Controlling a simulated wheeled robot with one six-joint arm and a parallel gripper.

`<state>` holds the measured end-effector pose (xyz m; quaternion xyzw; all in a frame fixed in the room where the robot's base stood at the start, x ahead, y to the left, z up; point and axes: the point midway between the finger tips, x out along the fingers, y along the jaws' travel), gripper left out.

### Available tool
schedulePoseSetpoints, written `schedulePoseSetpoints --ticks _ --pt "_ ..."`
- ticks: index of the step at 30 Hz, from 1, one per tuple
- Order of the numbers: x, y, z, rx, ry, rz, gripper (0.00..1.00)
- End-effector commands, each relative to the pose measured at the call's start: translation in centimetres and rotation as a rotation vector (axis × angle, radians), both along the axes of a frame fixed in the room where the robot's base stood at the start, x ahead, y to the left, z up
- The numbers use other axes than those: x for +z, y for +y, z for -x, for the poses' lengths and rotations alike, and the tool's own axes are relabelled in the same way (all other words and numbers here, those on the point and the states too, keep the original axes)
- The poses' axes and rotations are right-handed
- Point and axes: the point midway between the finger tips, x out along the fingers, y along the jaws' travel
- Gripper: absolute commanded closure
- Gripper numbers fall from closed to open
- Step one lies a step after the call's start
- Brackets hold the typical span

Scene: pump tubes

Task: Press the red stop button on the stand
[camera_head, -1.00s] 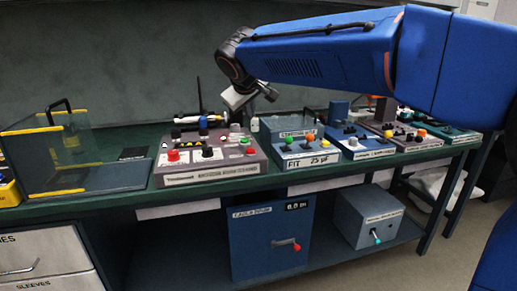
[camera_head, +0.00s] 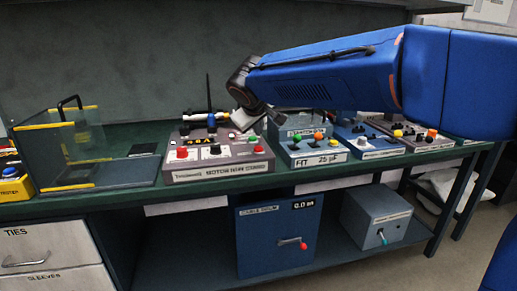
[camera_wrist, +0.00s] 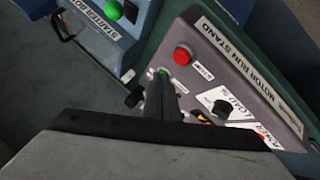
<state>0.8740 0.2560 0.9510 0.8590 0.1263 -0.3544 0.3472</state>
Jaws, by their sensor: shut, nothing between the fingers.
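The grey motor run stand (camera_head: 220,173) sits on the bench, with its label along the front. A red button (camera_head: 252,151) is at its right, beside a green button (camera_head: 252,138); a second red button (camera_head: 182,153) is at its left. In the wrist view the right red button (camera_wrist: 182,56) is clear, and its small label is too fine to read surely. My gripper (camera_head: 246,120) is shut and empty above the stand's right rear. In the wrist view its dark fingers (camera_wrist: 160,85) point near the green button and partly cover the panel.
A clear guard (camera_head: 75,150) with yellow edges stands to the left. A black knob (camera_head: 214,149) lies between the red buttons. A thin dark rod rises behind the stand.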

Motion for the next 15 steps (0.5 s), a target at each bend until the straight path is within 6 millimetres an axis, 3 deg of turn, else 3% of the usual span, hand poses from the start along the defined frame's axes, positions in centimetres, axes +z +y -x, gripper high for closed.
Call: schedulePoseSetpoints --ticks 6,15 --pt "-1.9 0.0 0.0 0.0 0.001 0.001 1.0" --pt "-2.6 0.0 0.0 -0.001 0.001 0.0 1.0"
